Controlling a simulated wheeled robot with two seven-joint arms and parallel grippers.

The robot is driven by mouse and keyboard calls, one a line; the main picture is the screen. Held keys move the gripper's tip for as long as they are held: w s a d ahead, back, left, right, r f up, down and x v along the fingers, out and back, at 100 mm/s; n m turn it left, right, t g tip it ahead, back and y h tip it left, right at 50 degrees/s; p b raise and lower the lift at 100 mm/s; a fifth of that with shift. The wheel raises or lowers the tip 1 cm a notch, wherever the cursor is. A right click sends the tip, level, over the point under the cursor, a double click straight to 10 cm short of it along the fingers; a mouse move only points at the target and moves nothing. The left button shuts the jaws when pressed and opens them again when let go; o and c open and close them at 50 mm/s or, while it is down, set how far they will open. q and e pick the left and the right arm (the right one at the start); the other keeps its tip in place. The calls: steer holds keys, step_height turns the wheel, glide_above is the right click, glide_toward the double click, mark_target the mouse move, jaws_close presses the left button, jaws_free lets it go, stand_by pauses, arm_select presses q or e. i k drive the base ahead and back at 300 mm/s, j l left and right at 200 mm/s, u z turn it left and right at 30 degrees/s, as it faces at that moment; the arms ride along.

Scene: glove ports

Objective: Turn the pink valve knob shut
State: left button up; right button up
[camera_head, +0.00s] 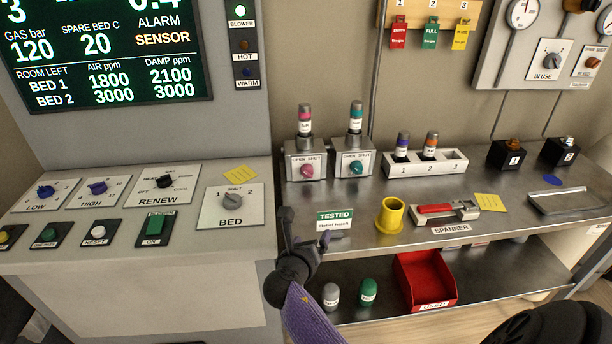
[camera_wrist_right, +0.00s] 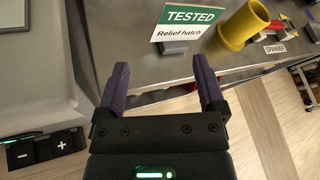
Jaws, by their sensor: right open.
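The pink valve knob (camera_head: 306,171) is on the front of a grey valve box (camera_head: 291,166), under an OPEN/SHUT label, at the back of the steel bench. A grey bottle with a pink band (camera_head: 305,118) stands on this box. The knob's pointer is too small to read. My right gripper (camera_head: 306,226) is at the bench's front left edge, in front of and below the knob, and apart from it. In the right wrist view its purple fingers (camera_wrist_right: 160,85) are spread with nothing between them. The knob is not in that view. My left gripper is not in view.
A matching box with a teal knob (camera_head: 356,169) stands just right. A TESTED sign (camera_head: 334,220), a yellow cup (camera_head: 390,215) and a red-handled spanner (camera_head: 436,210) are along the bench front. A white rack (camera_head: 447,161) stands behind. The bench before the pink knob is mostly clear.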

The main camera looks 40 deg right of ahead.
mark_target(307, 170)
steer(key=i+l, duration=0.45)
steer(key=l, duration=0.2)
steer(key=i+l, duration=0.1)
steer(key=l, duration=0.25)
